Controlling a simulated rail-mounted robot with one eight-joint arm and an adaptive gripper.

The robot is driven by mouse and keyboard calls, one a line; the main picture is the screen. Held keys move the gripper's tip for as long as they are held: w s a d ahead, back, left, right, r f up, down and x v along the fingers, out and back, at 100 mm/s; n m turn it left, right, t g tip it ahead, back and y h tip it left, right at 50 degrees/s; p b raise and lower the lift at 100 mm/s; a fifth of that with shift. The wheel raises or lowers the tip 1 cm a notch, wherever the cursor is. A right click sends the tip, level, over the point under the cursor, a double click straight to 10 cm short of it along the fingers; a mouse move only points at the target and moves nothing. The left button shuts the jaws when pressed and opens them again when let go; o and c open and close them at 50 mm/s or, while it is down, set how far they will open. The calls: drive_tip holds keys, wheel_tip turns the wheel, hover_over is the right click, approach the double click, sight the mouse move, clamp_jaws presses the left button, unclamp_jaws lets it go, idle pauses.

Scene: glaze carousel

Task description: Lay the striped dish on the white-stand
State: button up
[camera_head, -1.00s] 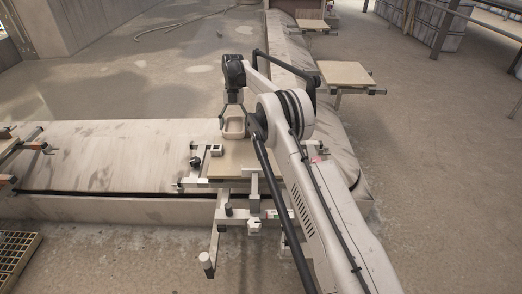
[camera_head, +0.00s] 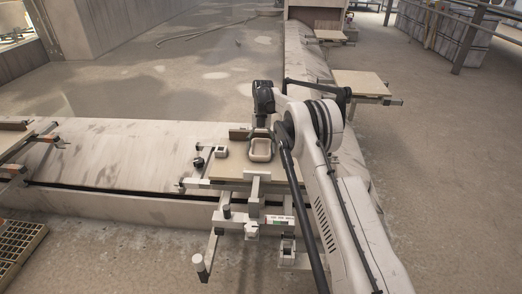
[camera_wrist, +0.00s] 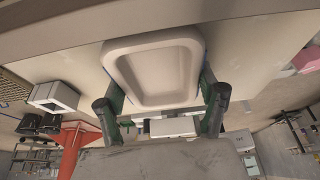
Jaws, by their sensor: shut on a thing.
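A pale, square, rounded dish (camera_head: 261,149) is at my gripper (camera_head: 262,130) over the wooden board on the near frame. In the wrist view the dish (camera_wrist: 160,70) sits between the two fingers of my gripper (camera_wrist: 162,100), which are shut on its sides. The dish looks plain beige, with thin bluish edges beside the fingers; I cannot make out clear stripes. I cannot tell whether its underside touches the board. A small white block-like item (camera_head: 221,152) is left of the dish; I cannot tell which thing is the white-stand.
The wooden board (camera_head: 230,171) lies on a metal frame with projecting arms. A brown block (camera_head: 238,133) and a small dark item (camera_head: 198,163) are near it. Another board (camera_head: 360,84) stands at the back right. A metal grate (camera_head: 18,241) is at the lower left.

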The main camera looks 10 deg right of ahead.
drive_tip(key=o, duration=1.4)
drive_tip(key=shift+c, duration=0.2)
